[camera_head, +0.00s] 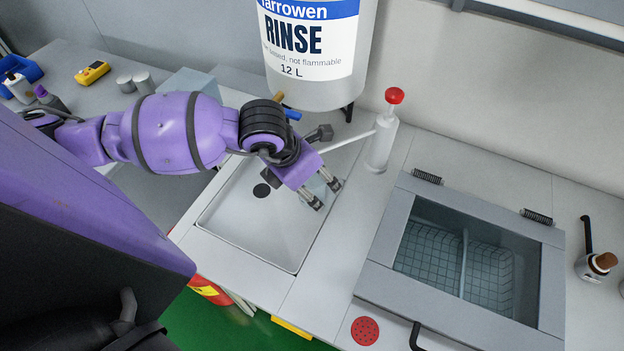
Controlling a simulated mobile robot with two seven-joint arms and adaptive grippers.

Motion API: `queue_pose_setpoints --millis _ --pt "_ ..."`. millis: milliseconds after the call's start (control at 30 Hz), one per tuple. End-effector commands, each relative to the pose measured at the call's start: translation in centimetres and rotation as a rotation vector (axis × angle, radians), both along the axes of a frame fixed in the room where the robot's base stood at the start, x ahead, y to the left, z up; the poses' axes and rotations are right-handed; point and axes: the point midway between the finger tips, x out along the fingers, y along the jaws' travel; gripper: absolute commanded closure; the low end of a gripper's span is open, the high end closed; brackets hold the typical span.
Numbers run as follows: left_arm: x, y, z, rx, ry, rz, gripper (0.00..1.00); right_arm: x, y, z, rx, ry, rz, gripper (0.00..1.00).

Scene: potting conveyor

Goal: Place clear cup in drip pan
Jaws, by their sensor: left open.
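The drip pan (232,232) is a shallow pale rectangular basin with a dark round drain, set in the counter below the large rinse tank. My left gripper (325,194) is over the pan's right side, its two dark fingers apart and pointing down and right. A faint, clear, pale shape, which looks like the clear cup (317,184), shows beside and between the fingers. It is mostly hidden by the gripper, and I cannot tell whether it touches the pan floor. My right gripper is out of view.
A rinse tank (310,45) with coloured taps hangs above the pan. A glass-lidded bath (378,277) is at right. A yellow meter (92,73) lies far left.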

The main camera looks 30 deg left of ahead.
Motion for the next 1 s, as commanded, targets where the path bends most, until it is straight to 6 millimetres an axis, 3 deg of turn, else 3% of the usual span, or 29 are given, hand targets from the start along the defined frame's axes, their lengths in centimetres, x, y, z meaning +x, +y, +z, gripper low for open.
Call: queue_pose_setpoints --millis 167,700,1000 --pt "-0.1 0.2 1.1 0.001 -0.003 0.0 0.34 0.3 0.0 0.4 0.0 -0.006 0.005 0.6" --pt "-3.7 1.9 10.5 0.001 -0.002 0.001 0.34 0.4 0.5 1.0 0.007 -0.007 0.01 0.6" --pt "-4.2 1.9 11.5 0.0 0.001 0.0 0.34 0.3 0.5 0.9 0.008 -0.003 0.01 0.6"
